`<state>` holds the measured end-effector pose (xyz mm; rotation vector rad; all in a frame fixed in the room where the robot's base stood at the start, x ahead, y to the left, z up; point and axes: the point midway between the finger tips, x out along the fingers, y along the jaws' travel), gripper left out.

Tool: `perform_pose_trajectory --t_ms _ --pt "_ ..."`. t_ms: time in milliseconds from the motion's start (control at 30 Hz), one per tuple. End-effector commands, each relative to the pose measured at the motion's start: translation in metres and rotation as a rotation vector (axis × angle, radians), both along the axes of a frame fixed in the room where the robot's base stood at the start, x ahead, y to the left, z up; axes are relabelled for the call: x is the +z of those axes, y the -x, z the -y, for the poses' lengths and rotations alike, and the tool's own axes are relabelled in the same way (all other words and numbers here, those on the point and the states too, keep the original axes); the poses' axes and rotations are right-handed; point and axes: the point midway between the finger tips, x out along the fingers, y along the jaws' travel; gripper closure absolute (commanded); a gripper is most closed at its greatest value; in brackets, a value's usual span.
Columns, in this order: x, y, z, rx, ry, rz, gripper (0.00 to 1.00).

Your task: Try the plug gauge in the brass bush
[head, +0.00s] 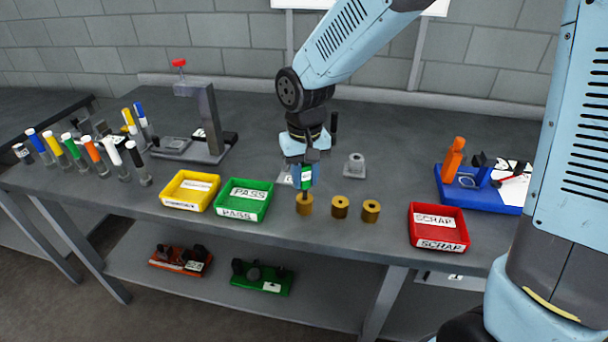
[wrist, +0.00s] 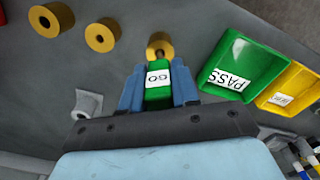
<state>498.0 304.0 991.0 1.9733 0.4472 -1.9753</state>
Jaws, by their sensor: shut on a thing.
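My gripper (head: 306,166) is shut on the plug gauge (head: 306,178), a green handle with a white label. In the wrist view the gauge (wrist: 158,94) sits between the blue fingers and its label reads GO. The gauge points down at the leftmost brass bush (head: 304,205), which also shows in the wrist view (wrist: 160,42). A short dark pin shows between handle and bush. Its tip meets the bush at the hole, but I cannot tell how deep it is. Two more brass bushes, the middle one (head: 340,207) and the right one (head: 371,211), stand on the bench to the right.
A green PASS tray (head: 244,214) and a yellow tray (head: 190,205) stand left of the bushes. A red SCRAP tray (head: 438,244) stands right. A grey block (head: 354,166) is behind the bushes. Several capped gauges and a press stand far left; a blue tray (head: 490,205) is far right.

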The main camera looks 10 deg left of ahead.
Motion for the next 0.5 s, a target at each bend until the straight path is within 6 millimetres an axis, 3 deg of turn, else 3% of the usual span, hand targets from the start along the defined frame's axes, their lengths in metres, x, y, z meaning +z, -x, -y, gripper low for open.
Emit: perform_pose_trajectory --t_ms 500 --pt "-0.0062 0.0000 -0.0004 0.001 0.000 0.001 1.00"
